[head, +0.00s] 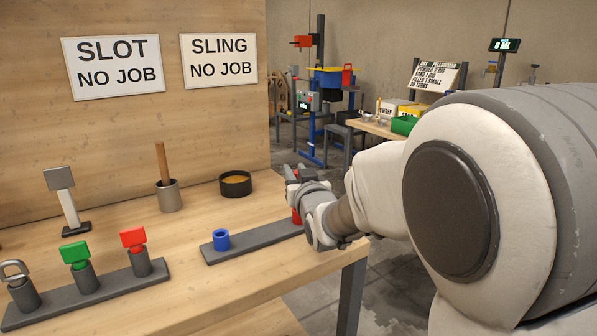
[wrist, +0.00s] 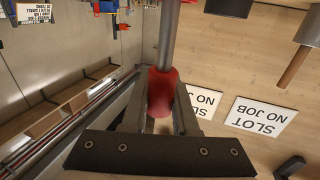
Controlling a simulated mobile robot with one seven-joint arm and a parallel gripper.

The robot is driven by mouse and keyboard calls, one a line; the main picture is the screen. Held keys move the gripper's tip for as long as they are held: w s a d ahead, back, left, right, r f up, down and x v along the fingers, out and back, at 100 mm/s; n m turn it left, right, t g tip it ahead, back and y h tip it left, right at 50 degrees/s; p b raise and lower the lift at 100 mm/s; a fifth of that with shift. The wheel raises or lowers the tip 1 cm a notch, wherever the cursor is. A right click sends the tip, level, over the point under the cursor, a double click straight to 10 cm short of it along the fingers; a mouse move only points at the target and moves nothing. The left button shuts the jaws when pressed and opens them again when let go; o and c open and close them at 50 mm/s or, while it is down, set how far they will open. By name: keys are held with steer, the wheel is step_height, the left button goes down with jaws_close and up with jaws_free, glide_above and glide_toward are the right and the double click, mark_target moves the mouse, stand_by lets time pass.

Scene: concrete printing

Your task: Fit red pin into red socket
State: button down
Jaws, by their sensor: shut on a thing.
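My gripper (head: 294,176) is shut on the red pin. In the wrist view, the pin's rounded red body (wrist: 161,92) sits between the two fingers, and a grey rod (wrist: 169,35) runs from it to the top edge. In the head view my gripper is above the right end of a dark rail (head: 255,238). A red part (head: 296,216) shows low beside my gripper there. It is mostly hidden, so I cannot tell whether it is the red socket or the pin. A blue socket (head: 221,239) stands on the same rail, to the left.
Another dark rail (head: 110,291) at the left holds a green-topped piece (head: 75,252), a red-topped piece (head: 133,239) and a metal loop (head: 15,270). Behind stand a cup with a wooden stick (head: 168,195) and a dark bowl (head: 235,184). The table's right edge is close by my gripper.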

steer(key=shift+f+b, duration=0.45)
steer(key=shift+f, duration=0.45)
steer(key=c, duration=0.6)
jaws_free()
steer(key=shift+r, duration=0.1)
steer(key=shift+s+d, duration=0.1)
steer(key=shift+s, duration=0.15)
